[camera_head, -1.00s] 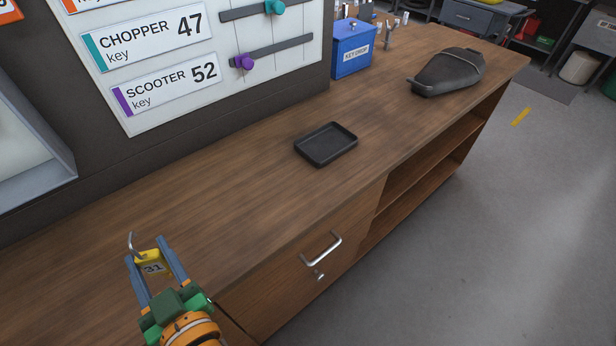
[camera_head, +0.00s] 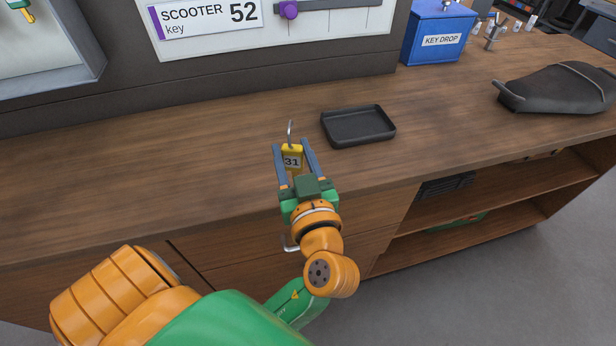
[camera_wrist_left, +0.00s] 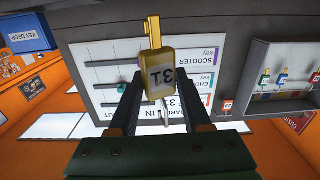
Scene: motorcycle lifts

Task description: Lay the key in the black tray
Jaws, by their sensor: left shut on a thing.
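The key has a yellow tag marked 31 (camera_head: 292,160), and a metal hook-like part sticks up from it. My left gripper (camera_head: 293,154) is shut on the tag and holds it over the counter, just left of the black tray. In the left wrist view the yellow key (camera_wrist_left: 157,75) sits between the two fingertips (camera_wrist_left: 158,88). The black tray (camera_head: 358,136) lies flat on the wooden counter and looks empty. My right gripper is not in view.
The wooden counter (camera_head: 150,165) is clear on the left. A blue key drop box (camera_head: 437,35) stands at the back, right of the tray. A dark motorcycle seat (camera_head: 560,90) lies at the right. A key board (camera_head: 340,22) is on the wall behind.

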